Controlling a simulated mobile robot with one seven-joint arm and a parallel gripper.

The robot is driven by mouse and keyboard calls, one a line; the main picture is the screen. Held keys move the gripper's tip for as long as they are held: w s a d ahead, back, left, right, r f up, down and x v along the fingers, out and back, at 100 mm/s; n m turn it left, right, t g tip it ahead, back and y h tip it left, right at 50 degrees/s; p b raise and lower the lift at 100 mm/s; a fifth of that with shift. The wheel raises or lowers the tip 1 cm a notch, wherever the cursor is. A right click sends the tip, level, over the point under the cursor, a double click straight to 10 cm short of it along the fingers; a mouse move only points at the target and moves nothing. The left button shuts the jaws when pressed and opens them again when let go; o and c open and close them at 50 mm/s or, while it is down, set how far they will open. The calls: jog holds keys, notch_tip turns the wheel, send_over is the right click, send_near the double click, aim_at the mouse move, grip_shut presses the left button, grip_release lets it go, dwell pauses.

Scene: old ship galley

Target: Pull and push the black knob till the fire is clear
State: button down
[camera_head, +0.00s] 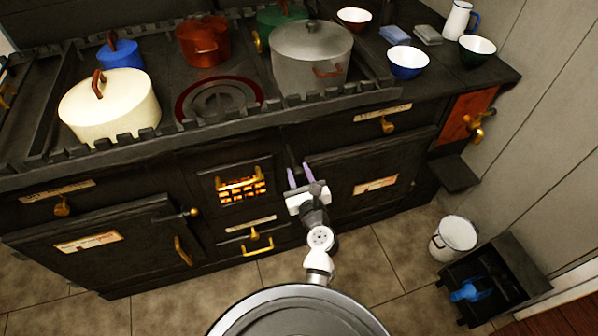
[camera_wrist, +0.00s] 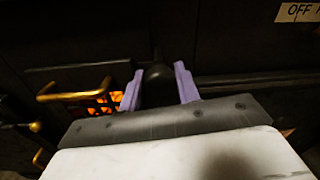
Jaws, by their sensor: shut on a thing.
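The black knob (camera_wrist: 158,78) shows in the wrist view between the two purple fingers of my gripper (camera_wrist: 160,88), which is shut on it. In the head view my gripper (camera_head: 301,178) is at the stove front, just right of the fire grate; the knob is hard to make out there against the black stove. The fire (camera_head: 230,190) glows orange behind the bars of the small grate opening. It shows partly in the wrist view (camera_wrist: 103,104), left of my fingers, behind a brass handle (camera_wrist: 75,90).
The black stove (camera_head: 130,160) carries a cream pot (camera_head: 110,105), a grey pot (camera_head: 312,62) and other pots on top. Brass handles stick out from its front. A white bucket (camera_head: 453,238) and a black box (camera_head: 495,280) with a blue thing stand on the floor at right.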

jog(key=shift+w, duration=0.1)
jog(key=c, duration=1)
grip_release()
